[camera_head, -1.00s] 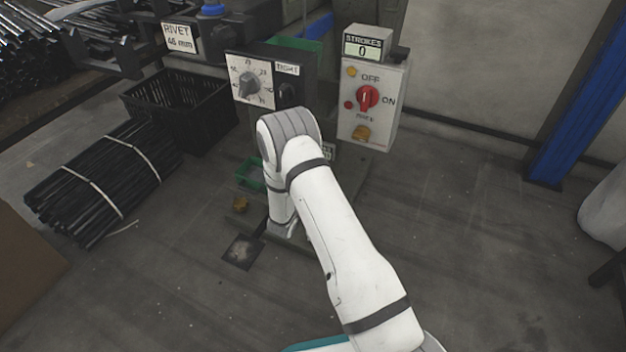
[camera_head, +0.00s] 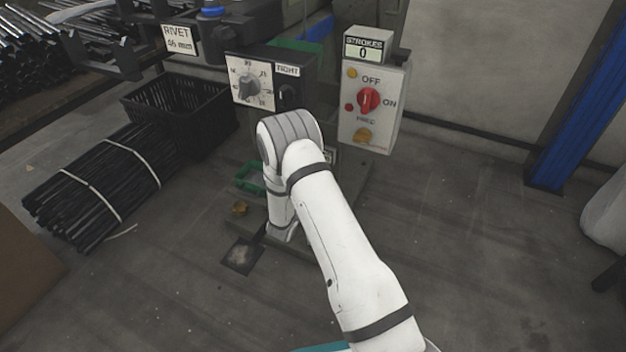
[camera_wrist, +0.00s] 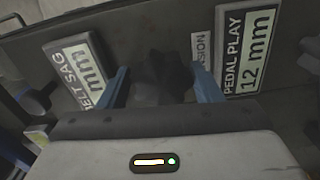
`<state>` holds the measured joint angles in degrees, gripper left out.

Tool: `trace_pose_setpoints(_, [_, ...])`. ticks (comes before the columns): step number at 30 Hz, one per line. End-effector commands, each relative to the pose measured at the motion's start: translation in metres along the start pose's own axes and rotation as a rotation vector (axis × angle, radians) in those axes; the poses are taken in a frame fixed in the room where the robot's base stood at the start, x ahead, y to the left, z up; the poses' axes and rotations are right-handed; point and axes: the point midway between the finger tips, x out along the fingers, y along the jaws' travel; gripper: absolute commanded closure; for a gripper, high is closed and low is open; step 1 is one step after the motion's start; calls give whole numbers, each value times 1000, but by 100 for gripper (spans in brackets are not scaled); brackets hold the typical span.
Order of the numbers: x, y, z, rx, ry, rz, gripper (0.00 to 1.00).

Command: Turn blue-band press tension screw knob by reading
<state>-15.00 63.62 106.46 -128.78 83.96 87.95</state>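In the wrist view a dark knob-like shape (camera_wrist: 160,75) lies between the two blue fingers of my gripper (camera_wrist: 163,85); it is too dark to make out its pointer. The fingers stand apart, with a gap to the dark shape on each side. A partly covered label (camera_wrist: 201,62) ending in "NSION" is beside the right finger. The belt sag plate (camera_wrist: 80,70) is at left, its number covered by the finger; the pedal play plate (camera_wrist: 247,50) reads 12 mm. In the head view the press has a blue band (camera_head: 212,12) and a rivet sign (camera_head: 178,39) reading 46 mm. My arm hides my gripper there.
A dial (camera_head: 250,85) with a "TIGHT" label sits on the press. The control box (camera_head: 385,125) has a red switch (camera_head: 369,101) and a stroke counter (camera_head: 363,53) at 0. A black crate (camera_head: 180,105) and bundled rods (camera_head: 95,185) lie left.

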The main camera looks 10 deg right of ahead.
Motion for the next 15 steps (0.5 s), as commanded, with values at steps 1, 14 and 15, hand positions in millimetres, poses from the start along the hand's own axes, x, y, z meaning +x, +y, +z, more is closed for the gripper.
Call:
trace_pose_setpoints(1, [0,0,1,-1,-1,-1,37])
trace_pose_setpoints(14, [-10,0,1,-4,-1,-5,31])
trace_pose_setpoints(15, [-16,0,1,-5,0,-5,31])
